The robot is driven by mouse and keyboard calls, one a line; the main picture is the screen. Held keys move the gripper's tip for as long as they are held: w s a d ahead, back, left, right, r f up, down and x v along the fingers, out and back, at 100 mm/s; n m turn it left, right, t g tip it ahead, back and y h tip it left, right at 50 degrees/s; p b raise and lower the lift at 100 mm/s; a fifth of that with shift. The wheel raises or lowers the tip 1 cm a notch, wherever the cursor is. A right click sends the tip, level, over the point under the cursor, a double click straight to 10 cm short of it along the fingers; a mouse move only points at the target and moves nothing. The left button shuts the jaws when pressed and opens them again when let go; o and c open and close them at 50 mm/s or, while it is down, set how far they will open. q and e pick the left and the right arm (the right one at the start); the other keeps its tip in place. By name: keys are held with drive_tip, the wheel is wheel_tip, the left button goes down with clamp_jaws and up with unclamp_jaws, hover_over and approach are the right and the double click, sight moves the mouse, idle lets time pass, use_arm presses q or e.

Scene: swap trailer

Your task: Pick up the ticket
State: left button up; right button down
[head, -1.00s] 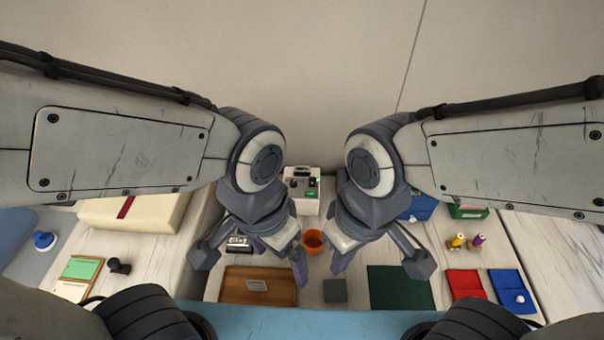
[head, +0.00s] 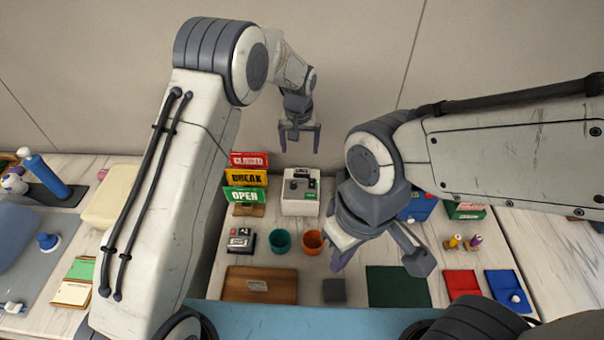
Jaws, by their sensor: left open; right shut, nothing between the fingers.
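I cannot make out the ticket for certain. A white machine (head: 301,206) with dark parts on top stands at the back of the table. My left gripper (head: 299,145) is open and empty, with its fingers spread and pointing down, in front of the wall and above the machine in the picture.
Stacked CLOSED, BREAK and OPEN signs (head: 246,178) stand left of the machine. A teal cup (head: 280,241), an orange cup (head: 313,242) and a small dark device (head: 241,240) are in the middle. A grey block (head: 334,290) and dark green mat (head: 398,288) lie at the front.

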use_arm(q)
drive_tip(key=f+p, duration=0.1)
drive_tip(key=f, duration=0.2)
drive_tip(key=w+f+p, duration=0.1)
drive_tip(key=f, duration=0.2)
drive_tip(key=w+f+p, duration=0.1)
drive_tip(key=f, duration=0.2)
drive_tip(key=shift+d+f+p, duration=0.2)
drive_tip(key=shift+d+p, duration=0.05)
drive_tip(key=shift+p, duration=0.15)
drive_tip(key=shift+w+f, duration=0.15)
drive_tip(key=shift+f, duration=0.45)
drive_tip(key=c, duration=1.4)
